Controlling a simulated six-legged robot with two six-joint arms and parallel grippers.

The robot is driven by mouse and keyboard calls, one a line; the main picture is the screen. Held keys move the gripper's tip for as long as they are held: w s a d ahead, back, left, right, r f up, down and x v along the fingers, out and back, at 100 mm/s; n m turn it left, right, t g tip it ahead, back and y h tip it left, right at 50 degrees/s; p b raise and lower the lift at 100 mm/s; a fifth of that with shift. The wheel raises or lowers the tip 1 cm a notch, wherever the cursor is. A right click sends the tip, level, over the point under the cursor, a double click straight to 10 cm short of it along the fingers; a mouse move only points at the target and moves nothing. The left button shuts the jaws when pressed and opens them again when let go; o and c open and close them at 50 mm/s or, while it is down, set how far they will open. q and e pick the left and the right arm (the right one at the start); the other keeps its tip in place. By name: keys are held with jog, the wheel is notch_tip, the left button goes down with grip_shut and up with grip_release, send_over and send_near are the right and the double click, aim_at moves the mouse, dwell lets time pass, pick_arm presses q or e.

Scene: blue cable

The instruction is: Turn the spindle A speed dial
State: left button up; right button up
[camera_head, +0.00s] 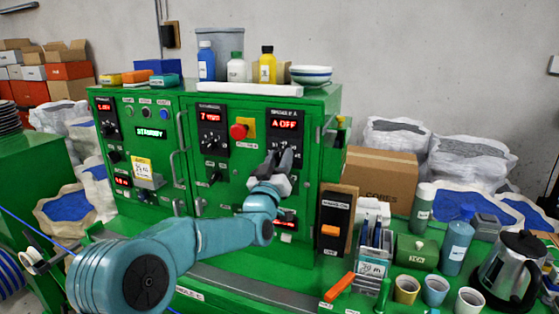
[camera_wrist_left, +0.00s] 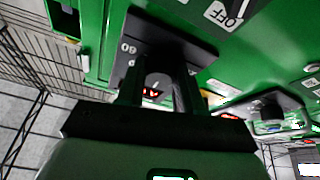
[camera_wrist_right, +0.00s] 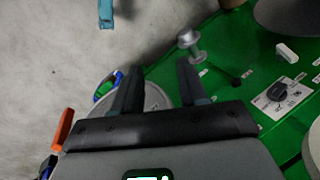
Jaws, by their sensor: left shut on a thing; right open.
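The spindle A panel (camera_head: 285,124) is a black plate on the green cabinet, with a red display reading "A OFF". My left gripper (camera_head: 283,158) is at the lower part of this panel, shut on the speed dial, which its fingers hide in the head view. In the left wrist view the fingers (camera_wrist_left: 160,92) reach onto the dark panel (camera_wrist_left: 172,45), and red digits glow between them. The dial's pointer and setting cannot be read. My right gripper (camera_wrist_right: 157,85) is open and empty in the right wrist view; it is not seen in the head view.
A red emergency button (camera_head: 238,131) and another black dial panel (camera_head: 212,135) are left of the gripper. A black box with an orange switch (camera_head: 331,230) stands to the right. Bottles (camera_head: 267,64) stand on the cabinet top. Cups and a kettle (camera_head: 508,270) crowd the right bench.

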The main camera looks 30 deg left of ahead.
pick_arm(q)
jog(key=n+y+b, duration=0.1)
jog(key=n+b, duration=0.1)
jog(key=n+g+y+b, duration=0.1)
jog(key=n+b, duration=0.2)
jog(key=shift+d+f, duration=0.1)
jog(key=shift+f, duration=0.1)
jog(key=n+g, duration=0.1)
jog(key=n, duration=0.2)
jog(key=n+g+y, duration=0.1)
jog(key=n, duration=0.2)
jog(key=n+g+y, duration=0.1)
jog(key=n, duration=0.2)
jog(key=shift+r+g, duration=0.3)
jog(key=shift+r, duration=0.1)
jog(key=n+g, duration=0.1)
jog(key=n, duration=0.1)
jog(key=n+p, duration=0.1)
jog(key=n, duration=0.1)
jog(key=shift+d+r+n+g+p, duration=0.1)
jog(key=shift+n+g+p, duration=0.2)
jog(key=shift+g, duration=0.1)
jog(key=shift+n+g+h+p, duration=0.35)
jog(key=shift+n+p, duration=0.35)
jog(key=shift+n, duration=0.6)
